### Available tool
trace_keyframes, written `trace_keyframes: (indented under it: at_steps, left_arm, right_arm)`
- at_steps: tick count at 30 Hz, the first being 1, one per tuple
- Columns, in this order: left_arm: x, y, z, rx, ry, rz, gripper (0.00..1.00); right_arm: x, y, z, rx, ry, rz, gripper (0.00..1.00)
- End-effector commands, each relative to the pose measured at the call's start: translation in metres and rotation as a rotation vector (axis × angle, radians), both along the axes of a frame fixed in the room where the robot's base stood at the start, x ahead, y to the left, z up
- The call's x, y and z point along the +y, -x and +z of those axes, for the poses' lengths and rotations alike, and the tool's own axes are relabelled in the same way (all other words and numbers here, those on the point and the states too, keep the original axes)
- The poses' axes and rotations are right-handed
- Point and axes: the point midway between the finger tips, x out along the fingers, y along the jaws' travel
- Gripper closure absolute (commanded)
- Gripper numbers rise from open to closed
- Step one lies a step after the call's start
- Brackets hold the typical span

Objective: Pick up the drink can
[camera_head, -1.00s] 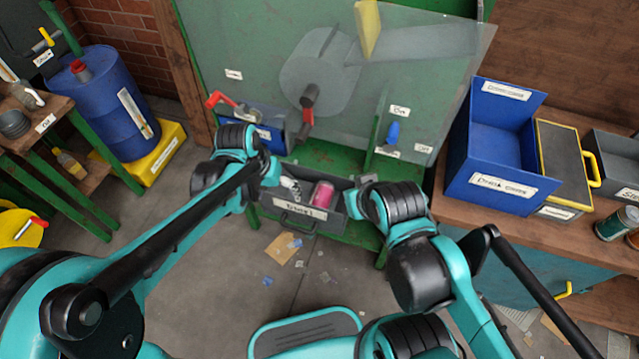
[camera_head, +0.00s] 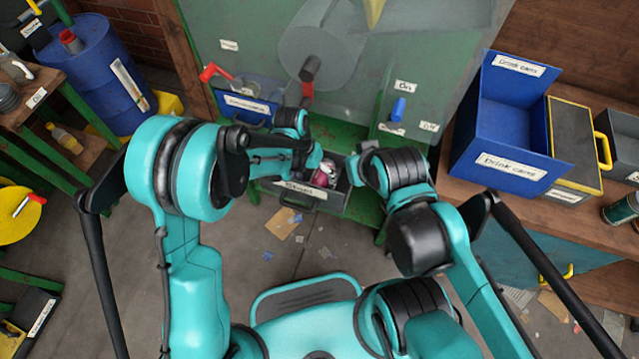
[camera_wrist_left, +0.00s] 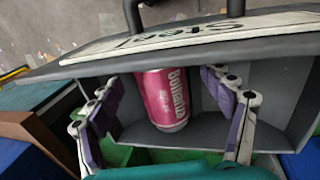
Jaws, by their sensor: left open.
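The pink drink can (camera_head: 319,178) lies in a grey drawer-like bin (camera_head: 296,189) under the green machine. It also shows in the left wrist view (camera_wrist_left: 164,98), with white lettering along its side. My left gripper (camera_wrist_left: 162,78) is open, with one finger on each side of the can and a visible gap to each. In the head view the left gripper (camera_head: 329,169) is down at the bin and partly covers the can. My right gripper (camera_head: 364,164) is beside the bin's right end; its fingers are not clear.
A blue bin labelled drink cans (camera_head: 512,150) stands on the wooden bench at right, next to a dark yellow-edged container (camera_head: 573,140). A blue barrel (camera_head: 95,75) stands at far left. Scraps lie on the floor.

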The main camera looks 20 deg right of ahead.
Motion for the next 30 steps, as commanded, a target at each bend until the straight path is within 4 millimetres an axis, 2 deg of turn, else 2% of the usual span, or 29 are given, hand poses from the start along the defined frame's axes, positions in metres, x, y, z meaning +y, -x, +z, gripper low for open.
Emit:
trace_keyframes:
  at_steps: [1, 3, 9, 10, 12, 15, 26, 30]
  left_arm:
    - [-0.002, 0.001, -0.011, 0.000, 0.000, -0.001, 0.20]
    - [-0.003, 0.002, -0.016, 0.000, 0.000, -0.001, 0.20]
    - [-0.003, 0.002, -0.016, 0.000, 0.000, 0.000, 0.20]
    - [-0.003, 0.002, -0.015, 0.000, 0.000, 0.000, 0.23]
    - [-0.003, 0.002, -0.015, 0.000, 0.000, 0.000, 0.41]
    - [-0.003, 0.002, -0.015, 0.000, 0.000, 0.000, 0.64]
    - [-0.003, 0.002, -0.014, 0.000, 0.000, 0.001, 0.64]
    - [-0.003, 0.002, -0.006, 0.000, 0.000, 0.001, 0.64]
  right_arm:
    - [0.000, 0.000, -0.007, 0.000, 0.000, 0.000, 1.00]
    - [0.000, 0.000, -0.009, 0.000, 0.000, 0.000, 1.00]
    - [0.000, 0.000, -0.007, 0.000, 0.000, 0.000, 1.00]
    - [0.000, 0.000, -0.007, 0.000, 0.000, 0.000, 1.00]
    - [0.000, 0.000, -0.007, 0.000, 0.000, 0.000, 1.00]
    - [0.000, 0.000, -0.007, 0.000, 0.000, 0.000, 1.00]
    - [0.000, 0.000, -0.006, 0.000, 0.000, 0.000, 1.00]
    - [0.000, 0.000, -0.003, 0.000, 0.000, 0.000, 1.00]
